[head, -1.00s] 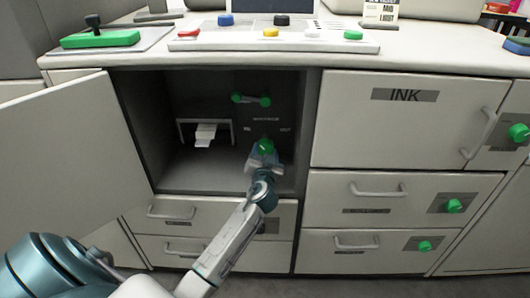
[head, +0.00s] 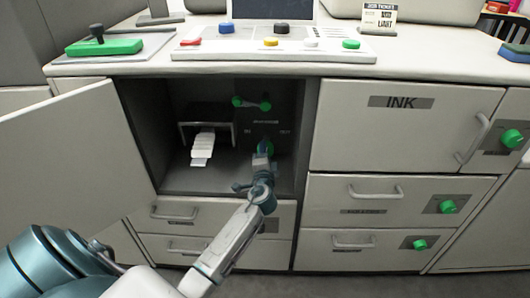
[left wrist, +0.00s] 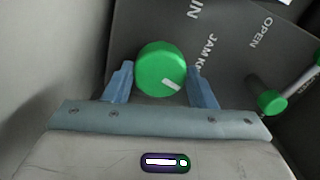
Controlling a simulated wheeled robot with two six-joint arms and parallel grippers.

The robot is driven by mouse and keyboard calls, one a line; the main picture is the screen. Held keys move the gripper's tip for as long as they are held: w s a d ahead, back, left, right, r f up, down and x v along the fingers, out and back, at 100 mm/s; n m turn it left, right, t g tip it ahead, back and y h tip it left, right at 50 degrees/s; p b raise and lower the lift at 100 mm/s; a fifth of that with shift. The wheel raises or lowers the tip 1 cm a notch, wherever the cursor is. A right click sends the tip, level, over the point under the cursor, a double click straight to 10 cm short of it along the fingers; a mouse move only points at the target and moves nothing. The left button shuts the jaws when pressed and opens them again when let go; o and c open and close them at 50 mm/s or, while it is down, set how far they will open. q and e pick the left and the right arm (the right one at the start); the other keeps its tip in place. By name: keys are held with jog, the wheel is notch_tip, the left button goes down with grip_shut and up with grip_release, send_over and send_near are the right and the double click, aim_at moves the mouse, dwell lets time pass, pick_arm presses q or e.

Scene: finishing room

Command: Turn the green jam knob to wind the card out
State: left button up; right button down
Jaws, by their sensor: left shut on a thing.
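The green jam knob (left wrist: 161,68) is on the dark panel inside the open compartment; in the head view only part of it (head: 268,149) shows past my gripper. My left gripper (head: 265,151) is at the knob, and in the left wrist view its two blue fingers (left wrist: 161,80) stand on either side of it, shut on it. The knob's white mark points to the lower right in that view. The white card (head: 203,146) sticks out of a slot in the compartment, its end hanging down. My right gripper is not in view.
A green-ended lever (head: 252,103) sits above the knob, and it also shows in the left wrist view (left wrist: 271,101). The open door (head: 75,150) stands at the left. Drawers with green knobs (head: 447,207) are at the right. A button panel (head: 275,48) lies on the counter above.

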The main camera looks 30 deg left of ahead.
pick_arm(q)
jog(key=shift+m+p, duration=0.4)
jog(key=shift+m, duration=1.1)
jog(key=m+p, duration=0.2)
jog(key=m, duration=0.2)
jog(key=shift+p, duration=0.3)
jog(key=shift+f+m, duration=0.1)
jog(key=shift+m, duration=0.8)
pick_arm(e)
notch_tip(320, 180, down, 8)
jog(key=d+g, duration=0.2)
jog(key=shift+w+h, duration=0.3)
pick_arm(q)
jog(key=o, duration=1)
jog(key=shift+c, duration=0.2)
jog(key=shift+s, duration=0.1)
